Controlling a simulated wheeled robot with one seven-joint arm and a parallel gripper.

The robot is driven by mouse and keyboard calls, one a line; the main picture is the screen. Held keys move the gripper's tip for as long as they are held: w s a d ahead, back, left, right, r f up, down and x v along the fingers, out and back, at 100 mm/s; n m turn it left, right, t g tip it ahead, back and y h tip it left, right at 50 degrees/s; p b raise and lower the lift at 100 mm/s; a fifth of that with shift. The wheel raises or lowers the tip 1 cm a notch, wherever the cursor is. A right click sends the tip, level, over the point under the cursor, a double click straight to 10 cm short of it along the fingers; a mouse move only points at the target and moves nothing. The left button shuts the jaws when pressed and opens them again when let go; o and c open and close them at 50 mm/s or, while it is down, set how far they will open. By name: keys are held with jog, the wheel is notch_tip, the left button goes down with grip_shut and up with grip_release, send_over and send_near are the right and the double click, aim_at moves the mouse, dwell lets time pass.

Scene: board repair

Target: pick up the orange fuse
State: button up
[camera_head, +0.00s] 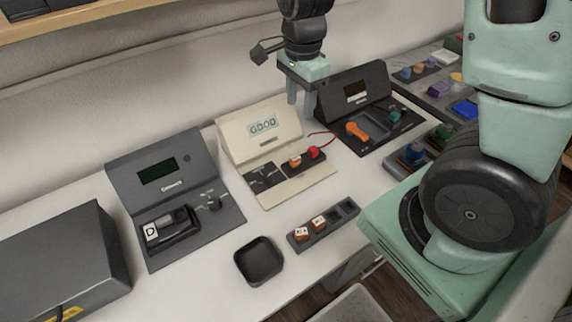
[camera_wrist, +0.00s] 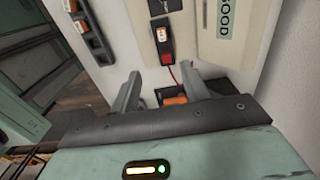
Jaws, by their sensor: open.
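My gripper (camera_head: 301,99) is open and empty, pointing down above the back of the bench, between the cream tester and the dark station at the right. Its fingers also show in the wrist view (camera_wrist: 162,90). An orange block (camera_head: 295,161) with a pale top sits in the cream tester's dark holder, beside a red knob (camera_head: 313,152); it also shows in the wrist view (camera_wrist: 166,59). Two orange-brown blocks with pale tops (camera_head: 301,233) (camera_head: 318,223) sit in a slotted dark tray (camera_head: 334,231). I cannot tell which is the fuse.
The cream tester (camera_head: 236,143) reads GOOD. The dark station (camera_head: 330,106) holds an orange handle-like part (camera_head: 357,131). A grey station (camera_head: 117,172) and an empty black bin (camera_head: 259,262) stand at left and front. A red wire curves near the red knob.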

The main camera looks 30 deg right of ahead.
send_over(295, 157)
jog(key=f, duration=1.1)
jog(key=shift+s+d+f+b, duration=0.2)
jog(key=shift+s+f+b, duration=0.1)
jog(key=shift+b, duration=0.1)
jog(key=shift+w+a+f, duration=0.1)
jog(key=shift+w+f, duration=0.05)
jog(key=shift+f, duration=1.3)
jog(key=shift+w+a+f, duration=0.1)
jog(key=shift+f, duration=1.3)
grip_shut()
